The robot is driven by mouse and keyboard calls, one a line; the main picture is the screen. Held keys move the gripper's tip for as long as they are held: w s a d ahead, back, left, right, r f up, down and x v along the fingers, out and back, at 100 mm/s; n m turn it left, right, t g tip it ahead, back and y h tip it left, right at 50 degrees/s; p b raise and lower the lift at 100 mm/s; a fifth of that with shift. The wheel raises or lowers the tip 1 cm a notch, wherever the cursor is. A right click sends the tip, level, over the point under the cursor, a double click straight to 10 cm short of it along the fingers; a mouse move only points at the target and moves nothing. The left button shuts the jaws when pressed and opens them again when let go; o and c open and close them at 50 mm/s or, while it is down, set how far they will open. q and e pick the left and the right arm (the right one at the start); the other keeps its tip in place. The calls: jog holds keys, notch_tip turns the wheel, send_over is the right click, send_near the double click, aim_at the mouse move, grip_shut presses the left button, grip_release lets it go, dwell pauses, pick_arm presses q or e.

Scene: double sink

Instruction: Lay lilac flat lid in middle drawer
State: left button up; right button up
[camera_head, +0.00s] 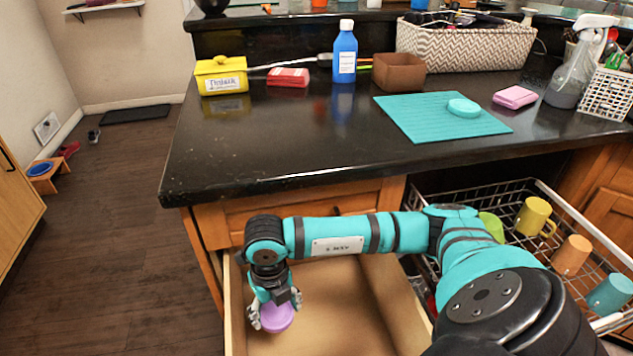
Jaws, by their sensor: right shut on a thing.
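The lilac flat lid (277,317) is a round disc held between the fingertips of my right gripper (274,308). The gripper points down and is shut on the lid. Lid and gripper are over the left part of an open wooden drawer (335,300), inside its outline near the left wall. I cannot tell whether the lid touches the drawer bottom. The visible drawer floor is bare. My right arm crosses above the drawer from the right and hides part of it. My left gripper is not in view.
An open wire rack drawer (545,188) with several cups is at the right. The black counter (270,150) above holds a yellow box (221,76), a blue bottle (344,55), a teal mat (420,125) with a teal disc (463,108), and a basket (465,48). Floor at the left is mostly clear.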

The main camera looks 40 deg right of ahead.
notch_tip(320, 180, down, 7)
jog(key=d+m+b, duration=0.1)
jog(key=m+b, duration=0.2)
jog(key=m, duration=0.4)
jog(key=b, duration=0.2)
send_over(287, 346)
notch_tip(287, 346, down, 6)
jog(key=shift+r, duration=0.2)
jog(key=shift+f, duration=0.6)
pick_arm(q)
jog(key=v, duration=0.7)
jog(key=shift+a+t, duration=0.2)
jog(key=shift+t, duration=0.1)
pick_arm(e)
jog(key=shift+f, duration=1.7)
pick_arm(q)
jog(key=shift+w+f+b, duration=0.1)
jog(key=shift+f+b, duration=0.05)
jog(key=shift+b, duration=0.2)
pick_arm(e)
jog(key=shift+f, duration=0.1)
jog(key=o, duration=1)
jog(key=shift+o, duration=0.2)
